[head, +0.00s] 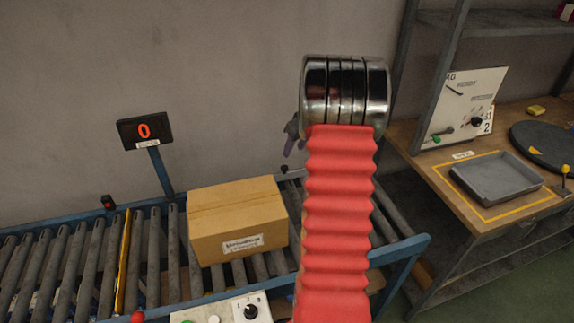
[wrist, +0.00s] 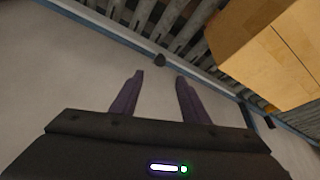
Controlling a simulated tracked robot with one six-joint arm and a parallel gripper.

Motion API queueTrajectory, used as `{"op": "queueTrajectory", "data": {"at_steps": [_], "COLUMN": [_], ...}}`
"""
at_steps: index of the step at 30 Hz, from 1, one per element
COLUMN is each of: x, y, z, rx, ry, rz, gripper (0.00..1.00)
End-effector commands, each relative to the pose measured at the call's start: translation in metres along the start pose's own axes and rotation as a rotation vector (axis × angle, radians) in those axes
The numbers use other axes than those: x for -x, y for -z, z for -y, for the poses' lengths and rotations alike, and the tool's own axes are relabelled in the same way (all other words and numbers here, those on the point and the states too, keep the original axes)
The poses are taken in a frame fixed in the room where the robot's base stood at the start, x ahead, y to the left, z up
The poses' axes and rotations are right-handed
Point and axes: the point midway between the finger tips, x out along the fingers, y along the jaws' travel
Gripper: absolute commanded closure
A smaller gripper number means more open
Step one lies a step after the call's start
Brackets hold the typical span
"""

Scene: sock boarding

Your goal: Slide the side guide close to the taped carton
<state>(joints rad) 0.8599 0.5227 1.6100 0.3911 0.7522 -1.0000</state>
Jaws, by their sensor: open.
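The taped carton (head: 238,222), a brown box with a white label, sits on the conveyor's rollers; it also shows at the upper right of the wrist view (wrist: 265,50). I cannot clearly make out the side guide. A small dark knob (head: 284,168) stands at the far rail just right of the carton, and a dark knob (wrist: 159,59) shows by the rail in the wrist view. My gripper (head: 294,145) is near that rail, behind the carton. Its purple fingers (wrist: 158,82) are apart and empty, pointing toward the rail, with the knob between their lines. My red arm hides the rollers right of the carton.
The blue-framed roller conveyor (head: 415,243) crosses the front. A yellow bar (head: 122,262) lies across the rollers left of the carton. A display reading 0 (head: 146,131) stands behind. A bench with a grey tray (head: 495,178) is at right. A control panel (head: 250,311) is in front.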

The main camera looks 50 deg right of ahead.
Motion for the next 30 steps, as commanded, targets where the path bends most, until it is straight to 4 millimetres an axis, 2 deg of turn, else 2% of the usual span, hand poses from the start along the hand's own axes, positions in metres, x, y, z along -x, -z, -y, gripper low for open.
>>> {"op": "queueTrajectory", "data": {"at_steps": [18, 24, 30], "x": [-0.095, -0.115, -0.121], "y": [-0.001, 0.000, 0.000], "z": [0.001, 0.001, 0.001], "rx": [0.001, 0.002, 0.002], "ry": [0.002, 0.002, 0.000], "rz": [0.003, 0.001, 0.000], "gripper": [0.58, 0.58, 0.58]}}
